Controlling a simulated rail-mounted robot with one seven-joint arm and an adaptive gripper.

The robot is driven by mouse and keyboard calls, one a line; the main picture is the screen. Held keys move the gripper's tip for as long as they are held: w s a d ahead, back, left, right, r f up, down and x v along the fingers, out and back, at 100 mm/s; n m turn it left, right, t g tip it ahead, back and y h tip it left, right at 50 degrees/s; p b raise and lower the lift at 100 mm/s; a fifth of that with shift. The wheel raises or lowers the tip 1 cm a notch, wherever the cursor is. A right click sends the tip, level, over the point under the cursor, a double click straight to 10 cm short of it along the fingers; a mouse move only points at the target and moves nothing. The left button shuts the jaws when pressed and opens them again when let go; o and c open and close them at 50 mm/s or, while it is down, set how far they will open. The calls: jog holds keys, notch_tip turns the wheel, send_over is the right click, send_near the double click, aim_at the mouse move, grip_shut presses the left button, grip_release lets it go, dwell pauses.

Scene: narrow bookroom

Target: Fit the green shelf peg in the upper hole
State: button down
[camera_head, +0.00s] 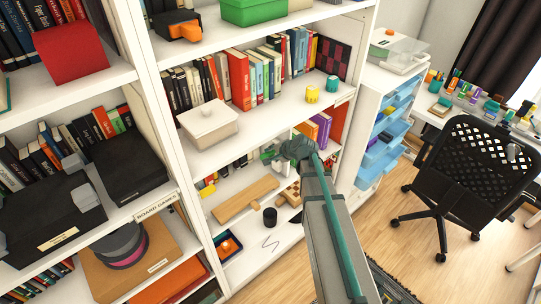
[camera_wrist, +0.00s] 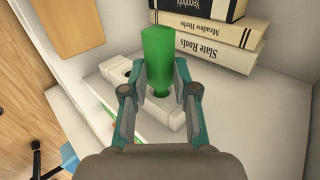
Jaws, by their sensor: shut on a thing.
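The green shelf peg (camera_wrist: 158,48) is between the two fingers of my gripper (camera_wrist: 160,76) in the wrist view, and my gripper is shut on it. A white block (camera_wrist: 172,128) lies under and behind the fingers on the pale shelf surface. A dark opening shows close to the peg's lower end, but I cannot tell whether the peg is in it or above it. In the head view, my gripper (camera_head: 272,153) reaches into a lower bay of the white bookcase; the block cannot be made out there.
Books (camera_wrist: 205,35) lie stacked just beyond the peg in the wrist view. In the head view, purple and orange books (camera_head: 322,130) stand right of my gripper. A wooden board (camera_head: 245,200) and a black cup (camera_head: 270,217) are below. The shelf above is close overhead.

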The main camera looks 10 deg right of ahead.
jog(key=shift+w+d, duration=0.25)
jog(key=shift+d, duration=0.15)
dwell(0.4)
jog(key=shift+c, duration=1.1)
grip_release()
jog(key=shift+s+r, duration=0.15)
jog(key=p+v, duration=0.2)
jog(key=v, duration=0.7)
jog(key=shift+s+d+r, duration=0.15)
jog(key=shift+s+r, duration=0.05)
jog(key=shift+s, duration=0.05)
dwell(0.5)
jog(key=p+v, duration=0.4)
jog(key=v, duration=0.6)
dwell(0.3)
dwell(0.4)
